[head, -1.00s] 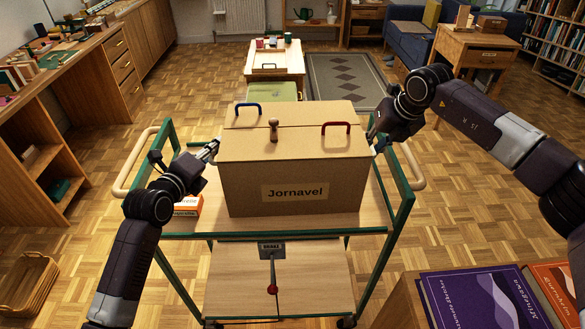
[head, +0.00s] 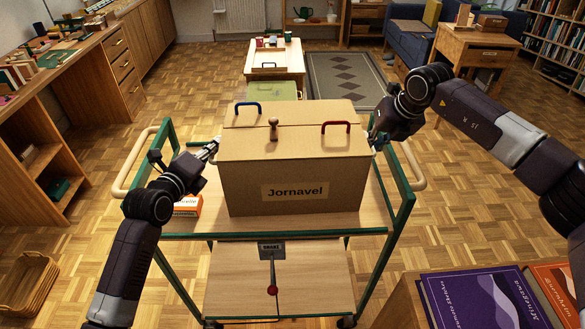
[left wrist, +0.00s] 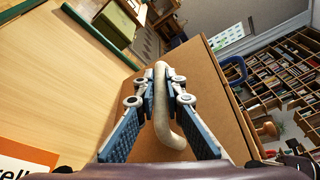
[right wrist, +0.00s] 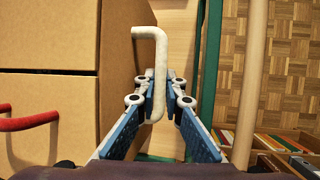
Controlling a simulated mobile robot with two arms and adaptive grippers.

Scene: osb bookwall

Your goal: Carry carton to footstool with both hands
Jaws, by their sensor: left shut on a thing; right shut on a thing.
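The brown carton (head: 295,170), labelled Jornavel, is upright at the trolley's (head: 372,215) top board; I cannot tell whether it touches the board. My left gripper (head: 212,147) is at its left side, shut on a pale side handle (left wrist: 162,100). My right gripper (head: 375,140) is at its right side, shut on the matching pale handle (right wrist: 158,80). The lid carries a blue handle (head: 248,105), a brown knob (head: 273,129) and a red handle (head: 337,123). A low green-topped piece (head: 275,89), likely the footstool, stands behind the carton, partly hidden by it.
An orange and white box (head: 187,207) lies on the trolley left of the carton. A small table (head: 290,60) stands beyond the green-topped piece. A wooden workbench (head: 85,65) lines the left. Books (head: 485,298) lie at front right. Parquet floor is open on both sides.

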